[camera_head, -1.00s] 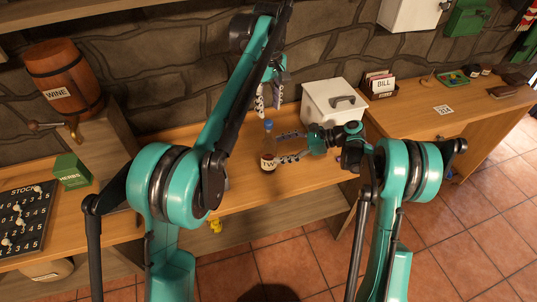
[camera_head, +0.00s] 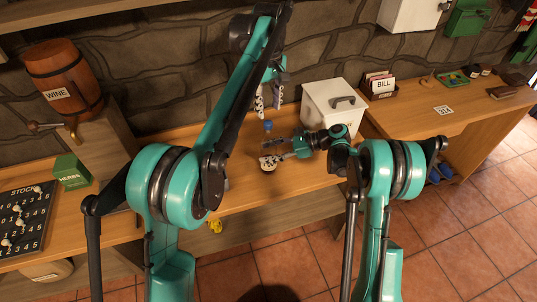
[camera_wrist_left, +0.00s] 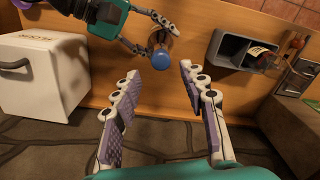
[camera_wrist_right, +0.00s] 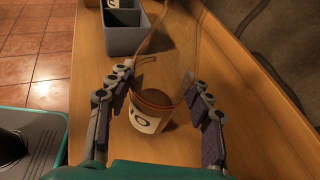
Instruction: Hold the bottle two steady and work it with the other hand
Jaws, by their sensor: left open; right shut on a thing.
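Bottle two is a clear bottle with brown contents, a blue cap (camera_head: 268,126) and a white label (camera_head: 268,164). It stands upright on the wooden counter (camera_head: 215,135). My right gripper (camera_head: 270,149) is shut on the bottle from the right. In the right wrist view the bottle's label (camera_wrist_right: 146,117) shows between the fingers. My left gripper (camera_head: 268,99) is open and empty, pointing down above the bottle, apart from it. In the left wrist view the blue cap (camera_wrist_left: 161,59) lies just past the gap between the open fingertips.
A white box with a dark handle (camera_head: 327,108) stands close right of the bottle. A grey divided tray (camera_wrist_left: 232,48) with a bottle in it is on the counter. A wine barrel (camera_head: 62,80) and green herbs box (camera_head: 72,171) stand at left. The stone wall is behind.

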